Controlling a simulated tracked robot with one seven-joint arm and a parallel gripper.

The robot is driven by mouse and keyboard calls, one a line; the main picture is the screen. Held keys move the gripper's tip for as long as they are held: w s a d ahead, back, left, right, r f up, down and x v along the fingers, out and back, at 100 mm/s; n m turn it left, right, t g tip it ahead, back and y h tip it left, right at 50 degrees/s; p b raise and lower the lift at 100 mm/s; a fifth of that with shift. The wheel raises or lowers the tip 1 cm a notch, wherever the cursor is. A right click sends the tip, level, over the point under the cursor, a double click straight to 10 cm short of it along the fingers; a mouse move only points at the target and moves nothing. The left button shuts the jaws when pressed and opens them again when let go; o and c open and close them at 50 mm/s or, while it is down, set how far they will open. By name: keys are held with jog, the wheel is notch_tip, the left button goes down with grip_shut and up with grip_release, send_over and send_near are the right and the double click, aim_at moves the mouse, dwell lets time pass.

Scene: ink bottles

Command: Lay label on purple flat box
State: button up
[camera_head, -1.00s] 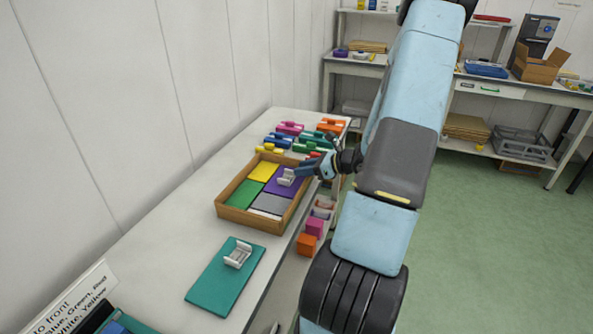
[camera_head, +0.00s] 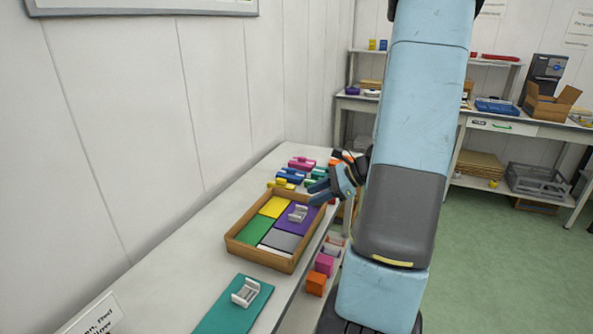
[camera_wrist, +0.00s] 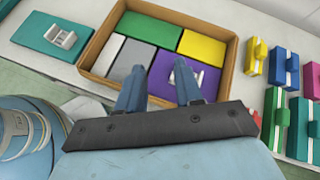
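The purple flat box (camera_head: 287,223) lies in the far right compartment area of a shallow tan tray (camera_head: 232,243). A small grey-white label piece with raised ends (camera_head: 298,213) sits on the purple box. In the wrist view the label (camera_wrist: 173,77) shows partly behind a finger, on the purple box (camera_wrist: 208,76). My gripper (camera_head: 316,192) hangs above and beyond the tray's right side, apart from the label. In the wrist view its fingers (camera_wrist: 159,68) are spread, with nothing held between them.
Yellow, green, grey and white flat pieces share the tray. A teal board (camera_head: 227,315) with a similar grey-white piece (camera_head: 245,292) lies nearer. Several coloured handled blocks (camera_head: 301,164) stand behind the tray. Orange and pink boxes (camera_head: 316,283) sit below the table's right edge.

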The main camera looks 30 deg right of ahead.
jog(key=s+a+r+n+h, duration=0.4)
jog(key=s+a+r+n, duration=0.4)
jog(key=r+n, duration=0.2)
jog(key=s+a+r+n+g+h, duration=0.1)
jog(key=s+a+r+n+h, duration=0.4)
jog(key=s+a+r+n, duration=0.3)
notch_tip(320, 180, up, 3)
jog(key=n, duration=0.4)
jog(key=shift+s+a+f, duration=0.2)
jog(key=shift+s+a, duration=0.15)
jog(key=shift+s, duration=0.05)
